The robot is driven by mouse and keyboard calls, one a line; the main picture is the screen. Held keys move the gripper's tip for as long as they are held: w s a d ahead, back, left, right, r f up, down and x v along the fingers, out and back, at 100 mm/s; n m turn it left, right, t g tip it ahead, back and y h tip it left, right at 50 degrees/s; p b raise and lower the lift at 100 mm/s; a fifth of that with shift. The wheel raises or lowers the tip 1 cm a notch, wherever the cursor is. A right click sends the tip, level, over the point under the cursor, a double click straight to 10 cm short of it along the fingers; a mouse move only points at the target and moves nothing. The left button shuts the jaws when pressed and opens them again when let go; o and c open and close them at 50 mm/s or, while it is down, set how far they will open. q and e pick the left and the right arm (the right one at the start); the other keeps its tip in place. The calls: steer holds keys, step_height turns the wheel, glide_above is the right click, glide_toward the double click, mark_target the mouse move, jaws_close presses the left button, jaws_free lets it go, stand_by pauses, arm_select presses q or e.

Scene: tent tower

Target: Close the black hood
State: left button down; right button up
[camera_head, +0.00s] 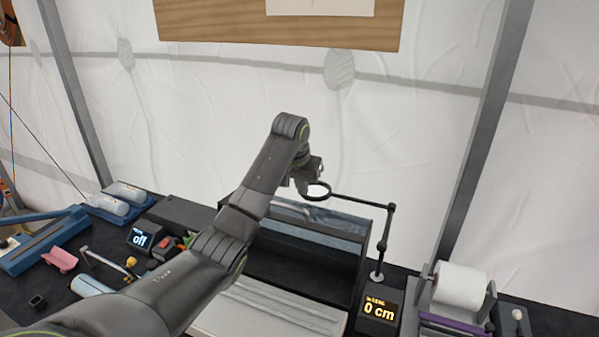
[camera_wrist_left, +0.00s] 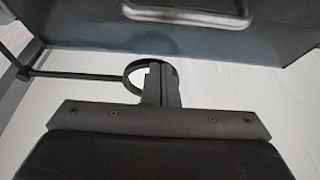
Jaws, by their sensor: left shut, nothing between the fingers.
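The black hood (camera_head: 300,262) is a dark box at the centre of the bench, with a bluish, see-through upper panel (camera_head: 325,217); my left arm covers its left part. In the left wrist view, a dark panel with a pale rounded handle (camera_wrist_left: 188,17) shows at the top; it looks like part of the hood. My left gripper (camera_head: 307,186) is above the hood's back edge, shut and empty. Its fingers (camera_wrist_left: 160,75) overlap the black ring of a jointed stand in the left wrist view; I cannot tell whether they touch. My right gripper is not in view.
The ring (camera_head: 316,191) hangs on a thin black stand (camera_head: 387,235) at the hood's right. A display (camera_head: 379,310) reads "0 cm"; another (camera_head: 143,240) reads "off". A paper roll (camera_head: 461,287) stands at right. Bottles (camera_head: 110,202) and tools crowd the left. A white tent wall stands behind.

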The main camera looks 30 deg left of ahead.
mark_target(297, 217)
arm_select(q)
steer(key=shift+w+f+p, duration=0.15)
steer(key=shift+f+p, duration=0.2)
steer(key=shift+f, duration=0.35)
steer(key=shift+s+p, duration=0.6)
steer(key=shift+s, duration=0.35)
steer(key=shift+s+p, duration=0.55)
steer(key=shift+s, duration=0.35)
steer(key=shift+s+d, duration=0.1)
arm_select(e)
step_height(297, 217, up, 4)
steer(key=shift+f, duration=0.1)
arm_select(q)
steer(key=shift+f, duration=0.1)
